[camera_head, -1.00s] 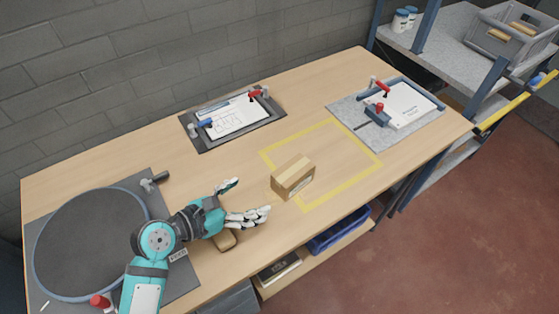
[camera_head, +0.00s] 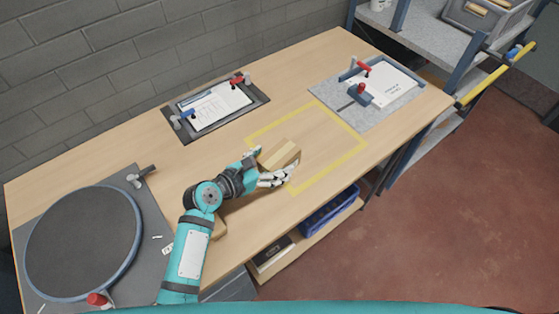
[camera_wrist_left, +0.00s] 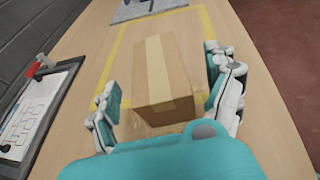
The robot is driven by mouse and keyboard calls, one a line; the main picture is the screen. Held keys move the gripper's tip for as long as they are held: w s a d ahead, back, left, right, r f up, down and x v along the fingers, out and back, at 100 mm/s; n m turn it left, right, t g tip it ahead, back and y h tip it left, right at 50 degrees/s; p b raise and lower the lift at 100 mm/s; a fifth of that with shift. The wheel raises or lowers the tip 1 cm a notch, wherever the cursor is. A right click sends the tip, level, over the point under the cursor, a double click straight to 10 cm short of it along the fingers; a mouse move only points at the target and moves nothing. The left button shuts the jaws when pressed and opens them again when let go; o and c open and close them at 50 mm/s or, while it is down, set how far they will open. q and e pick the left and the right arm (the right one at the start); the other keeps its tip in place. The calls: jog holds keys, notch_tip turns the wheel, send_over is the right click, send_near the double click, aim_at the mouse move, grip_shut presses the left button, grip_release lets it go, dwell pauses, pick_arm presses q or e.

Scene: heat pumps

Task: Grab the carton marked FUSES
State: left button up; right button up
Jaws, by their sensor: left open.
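A brown carton (camera_head: 281,154) with a paler tape strip along its top stands on the wooden table, at the near left part of a yellow taped outline. It also shows in the left wrist view (camera_wrist_left: 165,75). I cannot read any marking on it in these frames. My left gripper (camera_head: 270,168) is open, with its fingers on either side of the carton. In the left wrist view the left gripper (camera_wrist_left: 168,98) shows a gap between each finger and the carton. My right gripper is not in view.
A clamped clipboard (camera_head: 217,108) lies at the back, and another clamped sheet on a grey plate (camera_head: 400,97) at the right. A round dark turntable (camera_head: 82,243) is at the left. The yellow outline (camera_head: 341,117) is bare right of the carton.

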aim_at(275, 159)
pick_arm(q)
jog(key=x, duration=0.4)
jog(key=shift+w+a+r, duration=0.1)
jog(key=shift+w+a, duration=0.05)
jog(key=shift+a, duration=0.05)
jog(key=shift+w+d, duration=0.1)
jog(key=shift+d, duration=0.05)
jog(key=shift+c, duration=0.7)
jog(key=c, duration=1.2)
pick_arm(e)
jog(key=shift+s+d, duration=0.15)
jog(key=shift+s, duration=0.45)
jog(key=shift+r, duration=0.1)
